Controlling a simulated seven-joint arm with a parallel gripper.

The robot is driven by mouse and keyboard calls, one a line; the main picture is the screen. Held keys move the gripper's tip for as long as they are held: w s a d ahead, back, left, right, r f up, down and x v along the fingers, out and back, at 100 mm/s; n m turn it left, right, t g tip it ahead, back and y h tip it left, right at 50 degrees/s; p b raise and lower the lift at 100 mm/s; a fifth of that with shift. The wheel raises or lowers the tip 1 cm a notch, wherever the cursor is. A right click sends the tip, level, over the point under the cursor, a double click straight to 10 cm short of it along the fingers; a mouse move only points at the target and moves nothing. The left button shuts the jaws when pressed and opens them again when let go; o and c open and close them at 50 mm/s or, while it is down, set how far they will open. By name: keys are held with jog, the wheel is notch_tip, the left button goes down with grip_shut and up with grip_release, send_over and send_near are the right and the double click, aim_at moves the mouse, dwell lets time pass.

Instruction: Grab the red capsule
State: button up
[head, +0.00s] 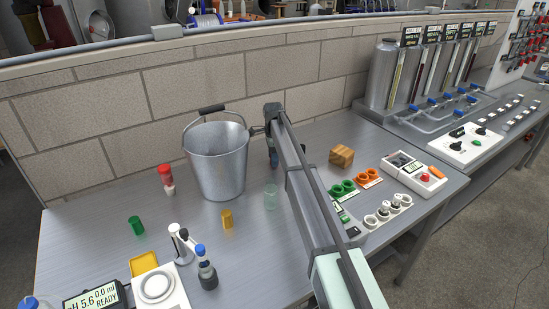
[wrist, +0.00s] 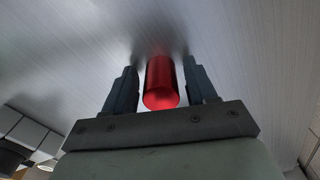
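The red capsule (wrist: 161,84) is a glossy red cylinder in the wrist view. It lies between the two fingers of my gripper (wrist: 162,88), with a narrow gap showing on each side, so the fingers are around it but look apart from it. In the head view my gripper (head: 272,155) points down just right of the metal bucket. Only a small reddish patch shows at its tip there, too small to make out well. My arm hides part of that area.
A metal bucket (head: 216,160) stands left of my gripper. A red-topped item (head: 166,178), a green cylinder (head: 137,225), a yellow cylinder (head: 227,219) and a clear greenish cup (head: 270,196) stand on the bench (head: 100,240). A wooden block (head: 341,156) is to the right. A brick wall (head: 100,110) runs behind.

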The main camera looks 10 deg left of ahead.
jog(key=c, duration=0.4)
jog(key=shift+o, duration=0.2)
jog(key=shift+r, duration=0.1)
